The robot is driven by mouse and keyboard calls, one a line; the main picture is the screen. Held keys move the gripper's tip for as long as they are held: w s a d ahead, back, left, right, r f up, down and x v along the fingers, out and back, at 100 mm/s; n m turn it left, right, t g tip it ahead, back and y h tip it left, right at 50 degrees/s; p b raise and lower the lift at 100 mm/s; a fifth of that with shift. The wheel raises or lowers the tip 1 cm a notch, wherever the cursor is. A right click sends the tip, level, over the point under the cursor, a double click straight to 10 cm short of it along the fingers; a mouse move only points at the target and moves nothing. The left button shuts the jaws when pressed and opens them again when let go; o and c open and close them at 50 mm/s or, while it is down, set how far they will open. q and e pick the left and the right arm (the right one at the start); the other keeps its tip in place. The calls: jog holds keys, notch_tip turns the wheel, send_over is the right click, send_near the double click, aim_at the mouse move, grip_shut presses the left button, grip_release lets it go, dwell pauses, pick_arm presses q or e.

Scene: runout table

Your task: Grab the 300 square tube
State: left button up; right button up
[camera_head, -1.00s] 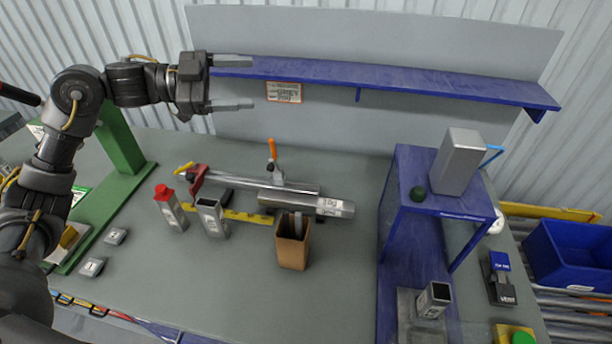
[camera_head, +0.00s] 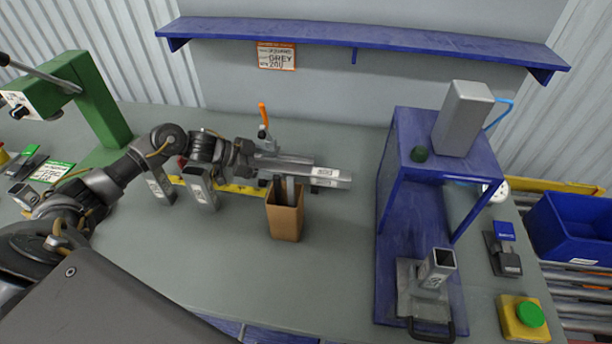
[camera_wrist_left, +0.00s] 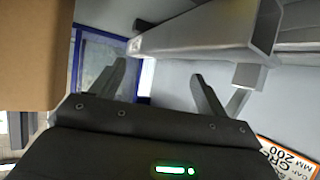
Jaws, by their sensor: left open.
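A grey tube with a white label reading about 300 (camera_head: 332,175) lies on the table in the head view. Its left part is hidden by my left gripper (camera_head: 268,168), which is low beside it. In the left wrist view a hollow square tube (camera_wrist_left: 200,30) lies across the top, its open end at right. The open fingers of my left gripper (camera_wrist_left: 160,88) point towards it, with nothing seen between them. Exact contact with the tube cannot be told. My right gripper is not in view.
A brown open box (camera_head: 285,212) stands just in front of the tube and also shows close in the left wrist view (camera_wrist_left: 35,50). An orange-handled clamp (camera_head: 264,125) is behind. Standing tubes (camera_head: 202,188) are at left. A blue stand (camera_head: 390,170) is at right. The front table is clear.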

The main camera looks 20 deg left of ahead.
aim_at(298, 170)
pick_arm(q)
jog(key=shift+w+d+f+p, duration=0.2)
jog(key=shift+w+d+p, duration=0.2)
jog(key=shift+d, duration=0.25)
jog(key=shift+w+d+f, duration=0.25)
jog(key=shift+w+d, duration=0.05)
jog(key=shift+w+d+p, duration=0.15)
jog(key=shift+d+p, duration=0.15)
jog(key=shift+p, duration=0.05)
jog(key=p+x, duration=0.1)
jog(key=x, duration=0.2)
jog(key=shift+d+f+p, duration=0.15)
jog(key=shift+d+p, duration=0.15)
jog(key=shift+w+d+f, duration=0.3)
jog(key=shift+s, duration=0.1)
jog(key=c, duration=1.2)
jog(key=shift+c, duration=1.5)
